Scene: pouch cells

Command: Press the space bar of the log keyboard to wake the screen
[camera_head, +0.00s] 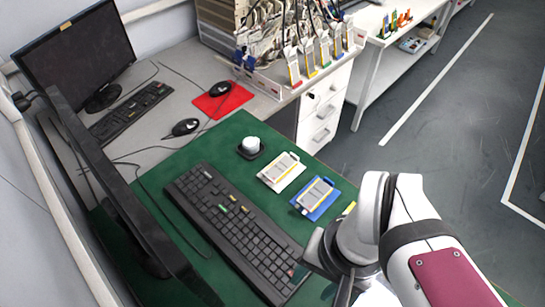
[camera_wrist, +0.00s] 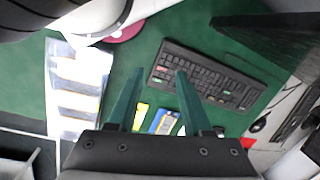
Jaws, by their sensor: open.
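A large black keyboard (camera_head: 240,230) with a few green, yellow and red keys lies on the green mat, beside a dark monitor (camera_head: 120,200) seen nearly edge-on. It also shows ahead of my fingers in the wrist view (camera_wrist: 215,77). A second black keyboard (camera_head: 130,112) lies on the grey desk under a dark-screened monitor (camera_head: 75,58) with a yellow tag. I cannot tell which is the log keyboard, nor pick out a space bar. My gripper (camera_wrist: 156,76) is open and empty, its two fingers apart. In the head view my arm hides the keyboard's near right end.
Pouch-cell trays, one white (camera_head: 282,171) and one blue (camera_head: 317,198), lie right of the keyboard. A white round item on a black base (camera_head: 250,147) stands behind. Two mice (camera_head: 186,127), a red pad (camera_head: 223,100) and cables lie on the desk.

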